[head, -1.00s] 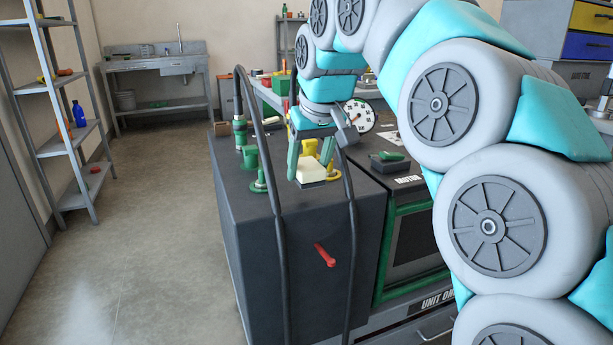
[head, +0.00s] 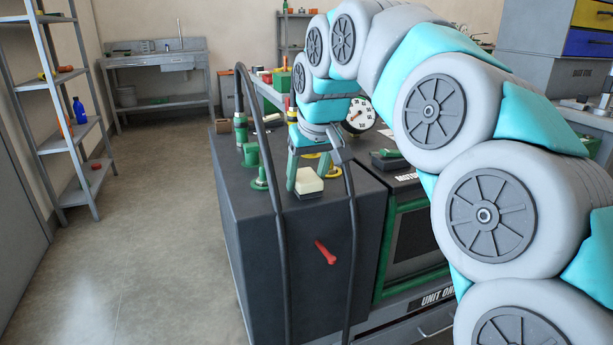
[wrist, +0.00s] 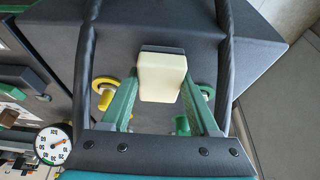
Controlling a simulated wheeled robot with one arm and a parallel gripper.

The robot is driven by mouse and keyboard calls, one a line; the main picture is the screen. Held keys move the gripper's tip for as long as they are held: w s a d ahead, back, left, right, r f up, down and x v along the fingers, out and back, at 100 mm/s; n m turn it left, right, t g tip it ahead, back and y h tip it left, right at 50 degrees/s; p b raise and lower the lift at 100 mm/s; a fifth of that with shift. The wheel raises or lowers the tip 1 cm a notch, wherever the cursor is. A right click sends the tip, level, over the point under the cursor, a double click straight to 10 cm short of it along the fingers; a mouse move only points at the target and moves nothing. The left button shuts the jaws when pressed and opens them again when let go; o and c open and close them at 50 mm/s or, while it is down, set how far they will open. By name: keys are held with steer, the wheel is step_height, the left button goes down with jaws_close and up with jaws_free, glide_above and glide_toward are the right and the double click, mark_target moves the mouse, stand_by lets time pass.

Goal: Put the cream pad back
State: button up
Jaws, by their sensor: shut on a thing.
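The cream pad (head: 309,183), a pale block with a dark strip along one side, is between the fingers of my gripper (head: 307,174). In the wrist view the cream pad (wrist: 162,78) sits between the green fingertips of my gripper (wrist: 162,88), which are shut on it. In the head view the pad is over the front part of the dark cabinet top (head: 240,185). I cannot tell whether it touches that surface.
Two black hoses (head: 277,225) (head: 351,215) arch up on either side of my gripper. Green fittings (head: 251,155) stand at the left of the cabinet top. A round dial (head: 360,115) is behind. A red handle (head: 325,252) sticks out of the cabinet front.

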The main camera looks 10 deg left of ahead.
steer(key=shift+f, duration=0.15)
steer(key=o, duration=1.3)
steer(key=shift+r, duration=0.45)
steer(key=v, duration=1.1)
steer(key=shift+s+d+r, duration=0.1)
steer(key=shift+s+r, duration=0.05)
steer(key=shift+r, duration=0.05)
